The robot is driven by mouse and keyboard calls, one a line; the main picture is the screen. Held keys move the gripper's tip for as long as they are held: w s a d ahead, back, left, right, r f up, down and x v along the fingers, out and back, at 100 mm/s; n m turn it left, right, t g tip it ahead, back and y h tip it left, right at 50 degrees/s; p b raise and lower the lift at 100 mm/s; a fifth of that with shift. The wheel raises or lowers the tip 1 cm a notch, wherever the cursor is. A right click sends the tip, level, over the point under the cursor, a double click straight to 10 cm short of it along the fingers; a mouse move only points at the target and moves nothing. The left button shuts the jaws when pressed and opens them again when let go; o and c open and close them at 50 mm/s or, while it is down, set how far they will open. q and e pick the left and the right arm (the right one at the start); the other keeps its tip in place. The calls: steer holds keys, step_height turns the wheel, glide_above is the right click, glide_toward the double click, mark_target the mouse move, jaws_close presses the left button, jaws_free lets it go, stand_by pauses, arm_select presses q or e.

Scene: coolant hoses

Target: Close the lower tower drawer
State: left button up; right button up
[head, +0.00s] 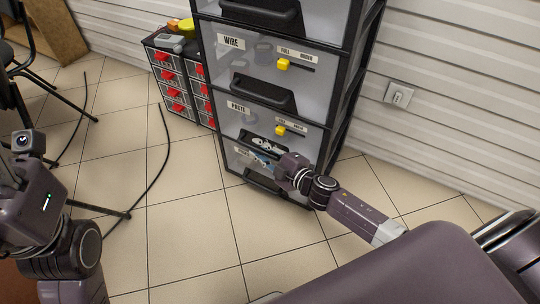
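The drawer tower (345,110) stands in the centre, a black frame with grey see-through drawer fronts. My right gripper (265,150) is in front of the tower near the top of the lower drawer. Its fingers are small, and I cannot tell their gap or whether they touch. My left arm is at the left edge; its fingers do not show clearly.
The drawer marked WIRE (245,62) is higher up. A small cabinet with red-handled bins (168,75) stands left of the tower. A wall socket (398,95) is at right. Black hoses and chair legs (65,108) are at left. The tiled floor (185,220) in front is clear.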

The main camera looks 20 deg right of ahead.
steer(key=v, duration=1.1)
steer(key=shift+s, duration=0.15)
steer(key=shift+r, duration=0.15)
